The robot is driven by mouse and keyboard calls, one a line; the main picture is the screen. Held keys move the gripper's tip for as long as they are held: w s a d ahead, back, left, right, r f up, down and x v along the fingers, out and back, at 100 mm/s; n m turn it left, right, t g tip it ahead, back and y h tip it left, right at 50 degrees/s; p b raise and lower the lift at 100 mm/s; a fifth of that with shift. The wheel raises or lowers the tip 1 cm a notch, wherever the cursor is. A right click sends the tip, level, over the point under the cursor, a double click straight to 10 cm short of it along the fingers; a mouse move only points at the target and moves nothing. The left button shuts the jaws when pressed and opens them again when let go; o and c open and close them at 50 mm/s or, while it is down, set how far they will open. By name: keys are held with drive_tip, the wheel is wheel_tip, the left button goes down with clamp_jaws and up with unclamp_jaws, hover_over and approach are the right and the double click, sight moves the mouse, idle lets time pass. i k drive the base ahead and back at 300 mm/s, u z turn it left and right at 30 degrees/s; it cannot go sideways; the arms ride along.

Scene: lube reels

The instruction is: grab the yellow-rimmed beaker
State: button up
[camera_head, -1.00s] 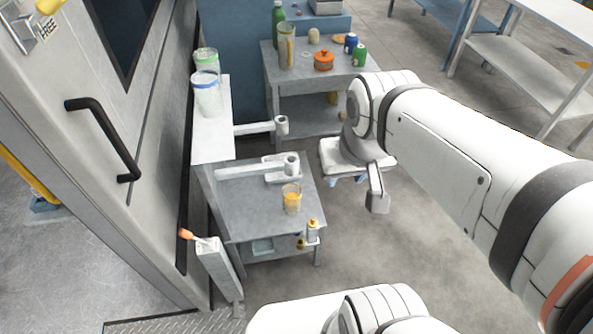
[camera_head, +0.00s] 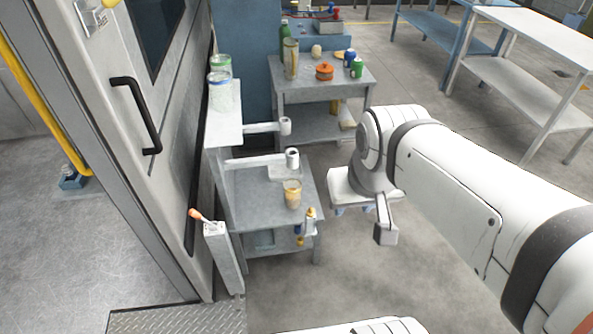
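The beaker with amber contents and a yellowish rim (camera_head: 292,195) stands upright on the low grey table (camera_head: 262,212). A blue-rimmed beaker (camera_head: 219,94) and a green-rimmed beaker (camera_head: 223,66) stand on the higher narrow shelf to its left. A tall tan-rimmed glass (camera_head: 290,62) stands on the back table. My gripper (camera_head: 354,207) hangs to the right of the low table, apart from the yellow-rimmed beaker.
Two grey arms with upright sockets (camera_head: 291,160) reach over the low table behind the beaker. Small yellow-capped bottles (camera_head: 309,222) hang at its front edge. A post with an orange-handled tool (camera_head: 214,230) stands at front left. The floor right of the table is clear.

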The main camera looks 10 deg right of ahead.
sight(292, 187)
drive_tip(key=u, duration=0.15)
drive_tip(key=i, duration=0.9)
drive_tip(key=z, duration=0.05)
